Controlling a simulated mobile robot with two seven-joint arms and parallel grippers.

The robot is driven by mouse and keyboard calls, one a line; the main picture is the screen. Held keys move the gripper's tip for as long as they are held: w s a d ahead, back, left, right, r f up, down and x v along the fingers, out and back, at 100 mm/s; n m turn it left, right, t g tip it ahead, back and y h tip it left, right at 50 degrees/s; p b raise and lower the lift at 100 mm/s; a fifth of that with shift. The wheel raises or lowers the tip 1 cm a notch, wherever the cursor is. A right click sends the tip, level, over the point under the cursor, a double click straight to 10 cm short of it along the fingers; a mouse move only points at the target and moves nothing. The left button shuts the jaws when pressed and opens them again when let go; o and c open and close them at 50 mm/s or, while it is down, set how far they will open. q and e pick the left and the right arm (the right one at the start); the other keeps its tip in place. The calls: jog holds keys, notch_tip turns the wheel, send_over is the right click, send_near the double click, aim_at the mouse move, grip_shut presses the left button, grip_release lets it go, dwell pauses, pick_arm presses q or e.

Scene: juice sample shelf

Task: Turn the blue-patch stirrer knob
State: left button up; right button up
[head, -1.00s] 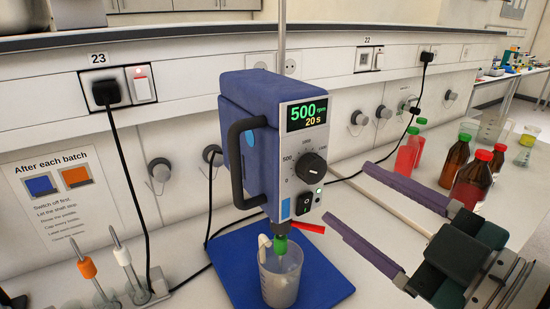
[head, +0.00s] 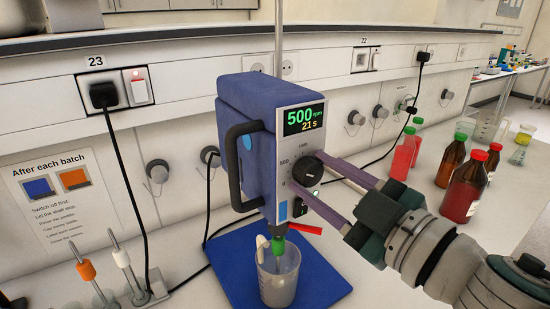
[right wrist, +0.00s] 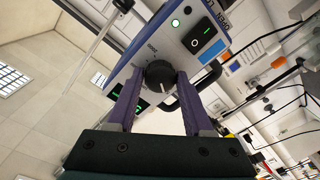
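The blue stirrer (head: 247,95) stands over a blue base plate. A light-blue patch (head: 283,211) is on its front panel. Its dark round knob (head: 308,169) has a white pointer line. The display (head: 304,118) reads 500 rpm and 21 s. My right gripper (head: 307,171) is open, with its two purple fingers reaching the knob from the right. In the right wrist view the knob (right wrist: 159,76) sits between the fingertips of the gripper (right wrist: 158,78); I cannot tell whether they touch it. My left gripper is not in view.
A clear beaker (head: 279,276) stands under the stirrer on the blue plate (head: 325,287). Red-capped bottles (head: 464,187) stand at the right. A black switch (right wrist: 204,37) sits near the knob. An instruction sign (head: 60,200) is at the left.

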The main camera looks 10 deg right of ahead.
grip_shut()
dwell(0.4)
jog(key=n, duration=0.5)
jog(key=shift+n, duration=0.4)
jog(key=n+b, duration=0.1)
jog(key=n, duration=0.4)
jog(key=shift+n+h, duration=0.3)
jog(key=shift+r, duration=0.1)
jog(key=shift+o, duration=2.4)
grip_release()
